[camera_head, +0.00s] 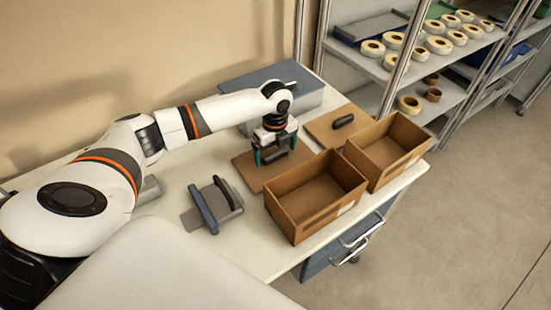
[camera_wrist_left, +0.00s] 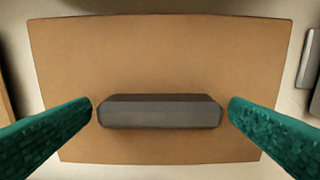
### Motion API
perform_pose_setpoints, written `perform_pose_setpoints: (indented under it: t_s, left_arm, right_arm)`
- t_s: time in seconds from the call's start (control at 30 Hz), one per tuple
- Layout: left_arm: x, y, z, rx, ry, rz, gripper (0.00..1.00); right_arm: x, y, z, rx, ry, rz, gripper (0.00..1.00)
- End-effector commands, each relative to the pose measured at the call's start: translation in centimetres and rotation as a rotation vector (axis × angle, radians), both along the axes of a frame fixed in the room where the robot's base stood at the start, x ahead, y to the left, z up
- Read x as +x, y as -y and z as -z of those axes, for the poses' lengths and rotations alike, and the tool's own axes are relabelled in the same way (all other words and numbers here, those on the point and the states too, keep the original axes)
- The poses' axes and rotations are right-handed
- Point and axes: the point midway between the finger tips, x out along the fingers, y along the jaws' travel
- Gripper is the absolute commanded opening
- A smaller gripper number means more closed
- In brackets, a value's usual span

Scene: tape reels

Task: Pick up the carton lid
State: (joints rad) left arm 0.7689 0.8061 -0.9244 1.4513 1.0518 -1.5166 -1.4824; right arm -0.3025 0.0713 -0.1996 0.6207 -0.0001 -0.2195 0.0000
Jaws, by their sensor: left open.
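A brown carton lid (camera_head: 250,172) lies flat on the white table, left of the nearer open carton. The lid (camera_wrist_left: 160,55) fills most of the left wrist view, with a dark grey bar handle (camera_wrist_left: 160,111) across it. My left gripper (camera_head: 273,156) points down over this lid. Its green fingers (camera_wrist_left: 160,112) are open, one at each end of the handle, with nothing gripped. A second lid (camera_head: 322,132) with a dark handle (camera_head: 343,121) lies farther back, beside the other carton. My right gripper is not in view.
Two open, empty-looking cartons stand at the right edge, one nearer (camera_head: 316,222) and one farther (camera_head: 413,160). A blue-grey tool (camera_head: 212,204) lies left of the lid. A grey-blue box (camera_head: 300,78) stands behind. Shelves with tape reels (camera_head: 438,45) are at the back right.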

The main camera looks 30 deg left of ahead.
Motion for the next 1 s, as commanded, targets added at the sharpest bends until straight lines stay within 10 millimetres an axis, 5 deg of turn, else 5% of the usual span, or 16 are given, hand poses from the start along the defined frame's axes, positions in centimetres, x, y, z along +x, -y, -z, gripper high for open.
perform_pose_setpoints:
  t_s: [0.07,0.33,0.67,1.0]
  left_arm:
    - [0.0,0.0,0.0,0.000,0.000,0.000,1.00]
    - [0.0,0.0,0.0,0.000,0.000,0.000,0.56]
    - [0.1,0.0,-0.9,0.000,0.003,-0.001,0.55]
    - [0.1,0.0,-7.3,-0.001,0.005,-0.001,0.55]
  right_arm:
    - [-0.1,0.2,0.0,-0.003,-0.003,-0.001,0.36]
    - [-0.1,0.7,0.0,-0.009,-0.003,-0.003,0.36]
    - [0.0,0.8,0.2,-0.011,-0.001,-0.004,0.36]
    - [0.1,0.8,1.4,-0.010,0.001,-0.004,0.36]
